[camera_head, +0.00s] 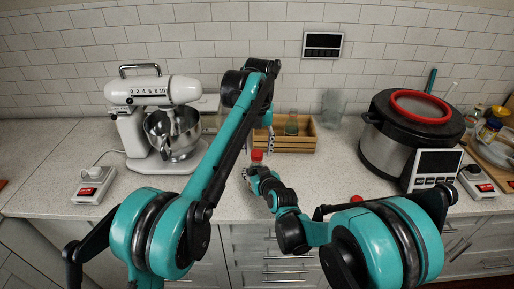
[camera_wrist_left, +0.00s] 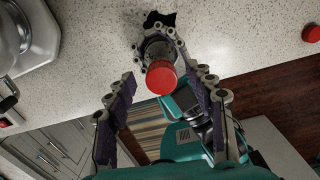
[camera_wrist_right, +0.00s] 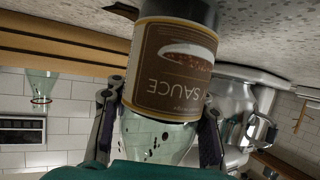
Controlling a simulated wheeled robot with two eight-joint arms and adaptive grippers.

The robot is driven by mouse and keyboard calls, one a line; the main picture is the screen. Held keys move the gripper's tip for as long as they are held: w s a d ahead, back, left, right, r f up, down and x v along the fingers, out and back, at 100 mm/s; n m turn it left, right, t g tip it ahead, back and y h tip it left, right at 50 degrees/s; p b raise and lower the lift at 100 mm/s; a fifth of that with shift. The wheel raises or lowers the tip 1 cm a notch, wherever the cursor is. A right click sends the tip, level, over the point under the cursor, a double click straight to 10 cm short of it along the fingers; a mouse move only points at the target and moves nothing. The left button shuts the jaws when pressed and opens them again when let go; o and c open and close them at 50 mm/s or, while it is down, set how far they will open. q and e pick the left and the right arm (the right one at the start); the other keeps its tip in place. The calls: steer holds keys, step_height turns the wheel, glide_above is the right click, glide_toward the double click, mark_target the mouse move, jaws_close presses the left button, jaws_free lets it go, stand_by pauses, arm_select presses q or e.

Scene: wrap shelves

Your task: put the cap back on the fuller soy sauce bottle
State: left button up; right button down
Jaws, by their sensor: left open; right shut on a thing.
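My right gripper (camera_head: 257,172) is shut on a soy sauce bottle (camera_wrist_right: 172,75), which has a brown label and dark sauce in its lower part. Its fingers flank the bottle's glass in the right wrist view. A red cap (camera_wrist_left: 162,78) sits at the top of this bottle; it also shows in the head view (camera_head: 257,155). I cannot tell whether it is screwed tight. My left gripper (camera_head: 260,141) is open above the bottle, with the cap seen between its fingers. Another red cap (camera_head: 356,198) lies on the counter at right; the left wrist view shows it too (camera_wrist_left: 311,33).
A wooden crate (camera_head: 297,148) behind holds a clear, greenish bottle (camera_head: 291,125). A stand mixer (camera_head: 160,120) is at left, and a large cooker (camera_head: 395,145) at right. The front middle counter is mostly clear.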

arm_select(q)
steer(key=shift+r, duration=2.15)
steer(key=shift+c, duration=0.4)
